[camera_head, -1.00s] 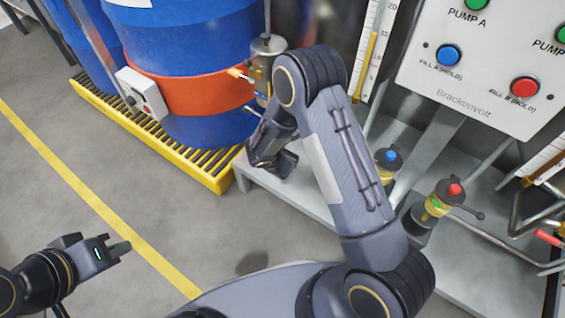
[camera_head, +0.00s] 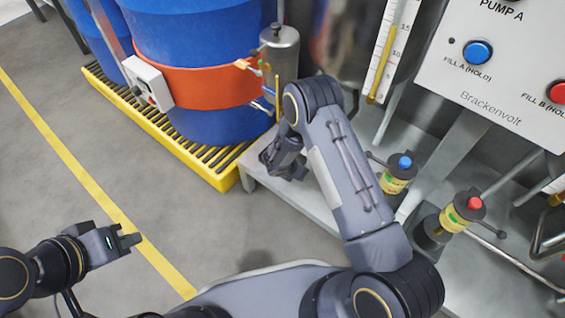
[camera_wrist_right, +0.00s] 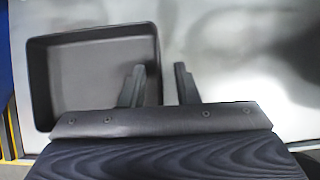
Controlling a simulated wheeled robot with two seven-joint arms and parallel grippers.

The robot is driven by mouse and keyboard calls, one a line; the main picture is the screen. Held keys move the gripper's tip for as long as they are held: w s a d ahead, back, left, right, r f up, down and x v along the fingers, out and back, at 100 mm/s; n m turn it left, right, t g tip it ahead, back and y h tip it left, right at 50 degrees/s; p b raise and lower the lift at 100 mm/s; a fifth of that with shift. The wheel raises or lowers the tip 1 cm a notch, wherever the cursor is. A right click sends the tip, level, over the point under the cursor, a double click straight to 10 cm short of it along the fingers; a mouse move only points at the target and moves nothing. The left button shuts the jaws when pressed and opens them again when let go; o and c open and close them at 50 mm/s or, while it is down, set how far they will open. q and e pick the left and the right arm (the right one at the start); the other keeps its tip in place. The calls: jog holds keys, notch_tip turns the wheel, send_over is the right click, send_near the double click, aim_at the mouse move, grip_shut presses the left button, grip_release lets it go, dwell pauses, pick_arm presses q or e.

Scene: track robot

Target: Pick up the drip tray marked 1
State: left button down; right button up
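A dark grey rectangular tray (camera_wrist_right: 100,70) with raised walls shows in the right wrist view, left of the fingers, on a pale surface. No number can be read on it. My right gripper (camera_wrist_right: 160,78) is open and empty, its left finger overlapping the tray's right wall in the picture; I cannot tell whether it touches. In the head view my right gripper (camera_head: 284,160) is at the left end of the grey bench (camera_head: 262,182), and I cannot make out the tray there. My left gripper (camera_head: 132,238) is over the floor at lower left, apart from everything; its finger gap is unclear.
Blue drums with an orange band (camera_head: 197,88) stand on a yellow grated pallet (camera_head: 222,180) to the left. A metal canister (camera_head: 282,55) is behind the right gripper. Blue-topped (camera_head: 400,172) and red-topped (camera_head: 462,210) valves stand right of my arm, below the pump panel (camera_head: 500,75). Floor lies clear at left.

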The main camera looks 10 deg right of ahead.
jog(key=shift+r, duration=0.1)
grip_shut()
